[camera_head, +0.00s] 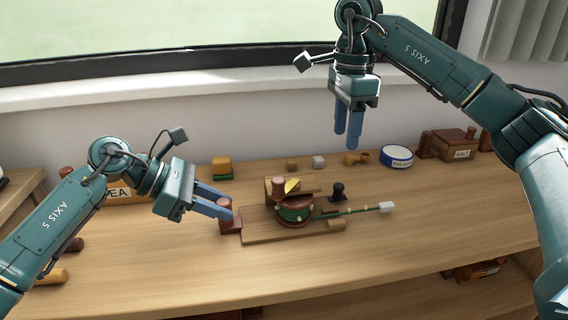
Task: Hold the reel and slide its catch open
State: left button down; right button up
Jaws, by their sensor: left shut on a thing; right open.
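The reel (294,213), green with reddish-brown ends, sits on a flat wooden base board (262,238) in the middle of the table. A yellow piece (292,185) shows on top of it. A thin dark rod with a pale end block (386,207) reaches out to the right; I cannot tell whether this is the catch. My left gripper (222,209) is shut on a reddish-brown post (230,225) at the board's left end. My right gripper (347,138) is open and empty, pointing down above and behind the reel.
A black knob (338,191) stands just right of the reel. Along the back are a blue and white round tin (397,157), a brown labelled box (453,146) and small blocks (222,168). A labelled box (122,193) is behind my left arm. The front right tabletop is clear.

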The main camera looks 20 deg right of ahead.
dwell(0.4)
pick_arm(q)
jog(key=c, duration=1.1)
grip_release()
jog(key=shift+o, duration=0.2)
jog(key=v, duration=1.2)
